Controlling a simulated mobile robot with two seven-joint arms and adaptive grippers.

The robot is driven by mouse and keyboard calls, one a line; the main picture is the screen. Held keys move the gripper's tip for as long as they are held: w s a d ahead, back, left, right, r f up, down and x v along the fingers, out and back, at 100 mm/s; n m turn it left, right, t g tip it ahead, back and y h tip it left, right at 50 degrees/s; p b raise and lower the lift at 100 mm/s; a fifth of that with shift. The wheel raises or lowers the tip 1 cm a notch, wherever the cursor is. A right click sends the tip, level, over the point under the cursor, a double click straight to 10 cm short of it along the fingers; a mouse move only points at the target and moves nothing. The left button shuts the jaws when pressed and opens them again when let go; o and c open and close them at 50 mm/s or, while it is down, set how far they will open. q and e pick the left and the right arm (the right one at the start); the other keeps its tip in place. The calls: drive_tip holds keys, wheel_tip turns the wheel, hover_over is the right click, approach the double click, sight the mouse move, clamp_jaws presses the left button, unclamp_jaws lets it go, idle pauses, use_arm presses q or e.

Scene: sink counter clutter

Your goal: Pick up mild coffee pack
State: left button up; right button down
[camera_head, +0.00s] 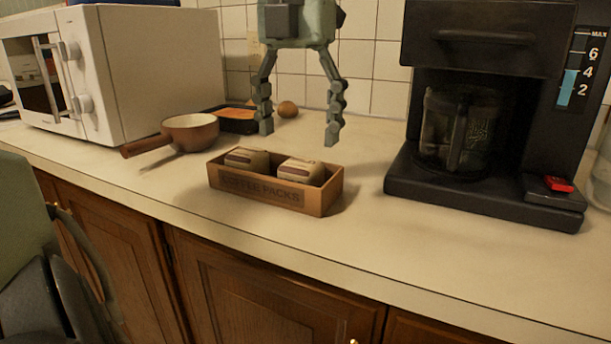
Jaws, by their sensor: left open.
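Two beige coffee packs with darker bands, a left one (247,159) and a right one (301,171), sit side by side in a small wooden box (262,190) lettered "COFFEE PACKS" on the counter. I cannot read their labels, so I cannot tell which is mild. My left gripper (298,134) hangs above and behind the box, pointing down. Its two fingers are spread wide with nothing between them. It does not appear to touch the packs. My right gripper is not in view.
A black coffee maker (490,190) with a glass jug (456,130) stands right of the box. A brown pan (190,140), a dark tray (236,125), a small round brown item (288,109) and a white microwave (150,75) are at the left. The counter front (330,245) is clear.

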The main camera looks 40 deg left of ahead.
sight(298, 164)
use_arm(q)
wheel_tip(298, 164, down, 5)
drive_tip(key=shift+a+r, duration=0.1)
drive_tip(key=shift+a, duration=0.05)
drive_tip(key=shift+w, duration=0.1)
drive_tip(key=c, duration=1)
drive_tip(key=shift+c, duration=0.2)
drive_tip(key=shift+r, duration=0.15)
